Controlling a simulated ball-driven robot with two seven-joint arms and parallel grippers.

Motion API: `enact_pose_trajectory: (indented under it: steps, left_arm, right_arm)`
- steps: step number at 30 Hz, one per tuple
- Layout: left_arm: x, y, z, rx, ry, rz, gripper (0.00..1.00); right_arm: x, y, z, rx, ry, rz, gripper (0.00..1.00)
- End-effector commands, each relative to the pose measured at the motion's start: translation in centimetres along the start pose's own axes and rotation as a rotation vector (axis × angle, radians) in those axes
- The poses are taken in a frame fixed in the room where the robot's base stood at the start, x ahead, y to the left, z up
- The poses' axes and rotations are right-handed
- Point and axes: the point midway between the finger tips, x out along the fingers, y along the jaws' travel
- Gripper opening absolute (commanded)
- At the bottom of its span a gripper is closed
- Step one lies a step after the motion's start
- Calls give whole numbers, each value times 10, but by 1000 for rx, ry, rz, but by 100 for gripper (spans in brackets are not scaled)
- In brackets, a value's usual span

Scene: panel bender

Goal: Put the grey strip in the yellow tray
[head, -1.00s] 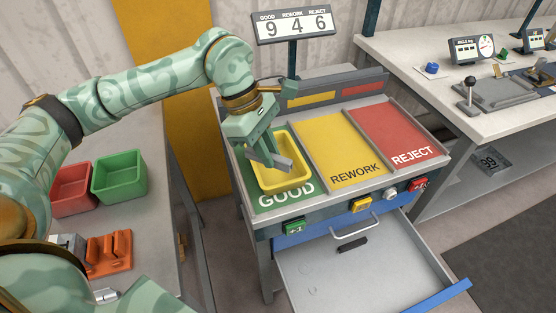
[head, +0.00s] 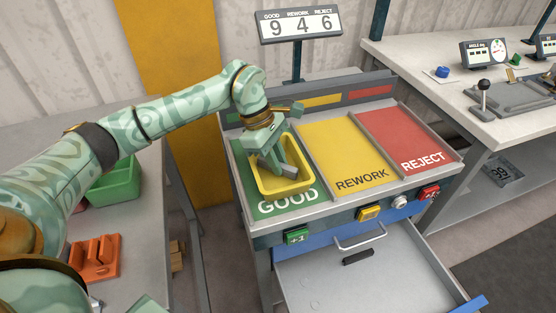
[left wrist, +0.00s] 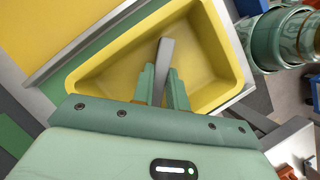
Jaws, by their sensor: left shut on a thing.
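The yellow tray (head: 286,187) stands on the green GOOD section of the sorting table; it also fills the upper middle of the left wrist view (left wrist: 213,62). My left gripper (head: 276,168) points down at the tray's opening. It is shut on the grey strip (left wrist: 164,62), which sticks out beyond the fingertips over the tray's inside in the left wrist view. In the head view the fingers partly hide the strip. I cannot tell whether the strip touches the tray floor. My right gripper is out of view.
The yellow REWORK (head: 345,150) and red REJECT (head: 405,138) sections are empty. An open drawer (head: 370,275) juts out below. A side table at left holds a green bin (head: 115,186) and an orange object (head: 95,258). A counter sign (head: 300,24) stands behind.

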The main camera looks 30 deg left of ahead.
Motion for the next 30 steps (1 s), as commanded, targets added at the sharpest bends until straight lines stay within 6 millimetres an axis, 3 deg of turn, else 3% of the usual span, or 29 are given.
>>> enact_pose_trajectory:
  steps: [4, 5, 7, 17, 20, 30]
  left_arm:
    - [3, 0, -1, -1, 0, -1, 0]
    - [2, 0, -1, -1, 0, -1, 20]
    - [2, 0, -1, -1, 0, -1, 37]
    - [-2, 0, 1, 0, -1, 1, 37]
    - [-17, 0, 1, 0, 0, 5, 37]
    - [-96, 0, 1, -1, 1, 6, 37]
  right_arm:
    - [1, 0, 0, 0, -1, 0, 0]
    - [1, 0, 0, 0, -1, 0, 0]
    - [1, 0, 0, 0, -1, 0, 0]
    - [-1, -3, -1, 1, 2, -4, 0]
    - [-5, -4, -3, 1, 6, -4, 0]
    - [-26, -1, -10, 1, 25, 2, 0]
